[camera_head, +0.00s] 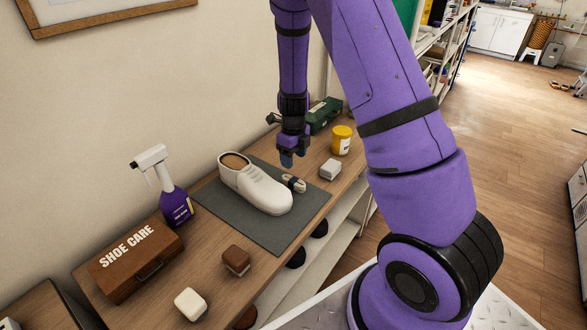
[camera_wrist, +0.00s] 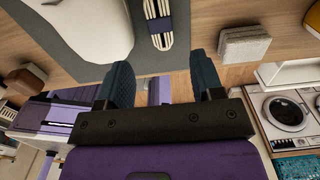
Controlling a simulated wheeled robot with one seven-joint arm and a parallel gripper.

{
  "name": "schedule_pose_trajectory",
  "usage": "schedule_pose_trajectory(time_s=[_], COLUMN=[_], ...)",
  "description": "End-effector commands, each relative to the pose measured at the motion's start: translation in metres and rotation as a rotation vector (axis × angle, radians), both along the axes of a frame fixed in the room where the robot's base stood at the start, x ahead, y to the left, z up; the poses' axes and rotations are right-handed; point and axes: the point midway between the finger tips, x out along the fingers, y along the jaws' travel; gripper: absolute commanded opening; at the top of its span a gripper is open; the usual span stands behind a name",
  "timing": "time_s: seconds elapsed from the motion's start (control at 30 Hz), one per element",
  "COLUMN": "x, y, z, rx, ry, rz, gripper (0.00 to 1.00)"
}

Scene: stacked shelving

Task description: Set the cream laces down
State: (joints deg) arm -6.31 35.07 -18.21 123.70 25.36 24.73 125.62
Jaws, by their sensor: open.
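The cream laces (camera_head: 298,185) are a small bundle with a dark band. They lie on the grey mat (camera_head: 215,213), just right of the white shoe (camera_head: 255,186). In the wrist view the laces (camera_wrist: 165,40) are at the top, beyond the fingertips and apart from them. My gripper (camera_head: 287,160) is above the mat, close over the laces. Its two dark blue fingers (camera_wrist: 163,75) are spread, with nothing between them. In the head view the gripper overlaps the area just behind the laces, so the exact height gap is hard to tell.
A grey-white block (camera_head: 330,169), a yellow-labelled jar (camera_head: 341,139) and a green box (camera_head: 323,115) stand to the right. A spray bottle (camera_head: 172,192), a shoe care box (camera_head: 137,262), a brown block (camera_head: 236,260) and a cream block (camera_head: 190,303) are nearer. A wall runs behind.

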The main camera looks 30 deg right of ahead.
Motion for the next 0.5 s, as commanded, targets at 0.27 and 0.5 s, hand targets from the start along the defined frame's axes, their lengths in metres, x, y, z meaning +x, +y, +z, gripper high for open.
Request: schedule_pose_trajectory(time_s=[0.27,0.5], x=[0.0,-0.012], y=[0.002,0.019], z=[0.026,0.088], rx=[0.005,0.046], ry=[-0.005,-0.073], rz=[0.021,0.323], gripper=[0.61,0.61])
